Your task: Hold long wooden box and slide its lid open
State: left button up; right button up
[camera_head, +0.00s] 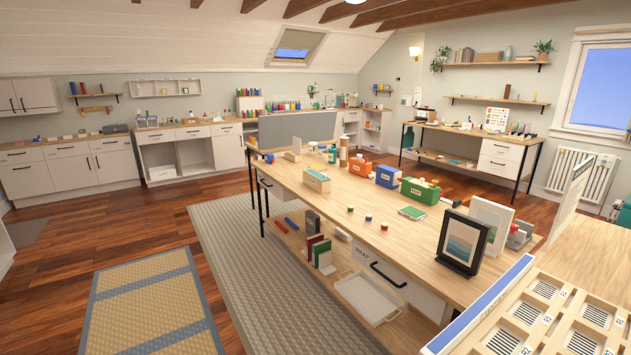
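A small oblong wooden box (317,184) stands near the left edge of the long wooden table (345,209) in mid-room. It has pale wood sides and some green along its top. At this size I cannot tell whether it has a lid, or whether that lid is open or closed. No other clearly long wooden box shows on the table. Neither of my grippers is in view.
A compartmented wooden tray (545,318) fills the lower right. Open floor lies left, with a grey rug (240,255).

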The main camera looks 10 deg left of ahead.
aim_at(317, 173)
jog(key=i+j+u, duration=0.3)
jog(key=i, duration=0.45)
jog(key=i+j+u, duration=0.3)
jog(key=i, duration=0.45)
jog(key=i+u, duration=0.3)
jog(key=i, duration=0.5)
jog(key=i+j+z, duration=0.1)
jog(key=i+z, duration=0.3)
jog(key=i+j+z, duration=0.2)
jog(key=i+z, duration=0.15)
jog(key=i+j+z, duration=0.4)
jog(key=i+l, duration=0.05)
